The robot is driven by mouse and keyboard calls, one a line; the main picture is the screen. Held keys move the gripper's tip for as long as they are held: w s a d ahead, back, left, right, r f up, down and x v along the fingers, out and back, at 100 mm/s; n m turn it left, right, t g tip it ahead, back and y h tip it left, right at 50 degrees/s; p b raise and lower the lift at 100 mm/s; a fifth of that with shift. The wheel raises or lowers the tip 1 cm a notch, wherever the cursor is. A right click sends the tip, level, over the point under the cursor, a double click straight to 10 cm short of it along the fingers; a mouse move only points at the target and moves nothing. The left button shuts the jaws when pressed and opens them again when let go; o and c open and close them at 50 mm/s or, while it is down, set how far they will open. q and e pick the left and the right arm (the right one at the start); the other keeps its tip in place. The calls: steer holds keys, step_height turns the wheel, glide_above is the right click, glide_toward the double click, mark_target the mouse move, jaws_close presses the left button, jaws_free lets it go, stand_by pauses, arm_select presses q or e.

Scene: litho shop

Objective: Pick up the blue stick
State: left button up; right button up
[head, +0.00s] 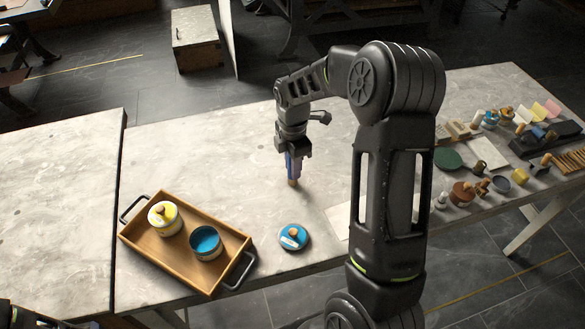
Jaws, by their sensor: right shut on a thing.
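The blue stick (294,173) is held upright in my right gripper (293,153). The gripper is shut on its upper part. A short orange-brown tip shows at the stick's lower end, close to the stone table top; I cannot tell if it touches. My left gripper does not show; only a dark piece of my own body is at the lower left corner.
A blue lid (293,237) with a knob lies right of the tray. Several small tools and pots crowd the right end. The left slab (60,215) is bare.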

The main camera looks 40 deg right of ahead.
jaws_close()
steer(key=shift+r, duration=0.1)
step_height(320, 180, up, 10)
steer(key=shift+f+b, duration=0.1)
steer(key=shift+b, duration=0.55)
steer(key=shift+d, duration=0.1)
stand_by(0.4)
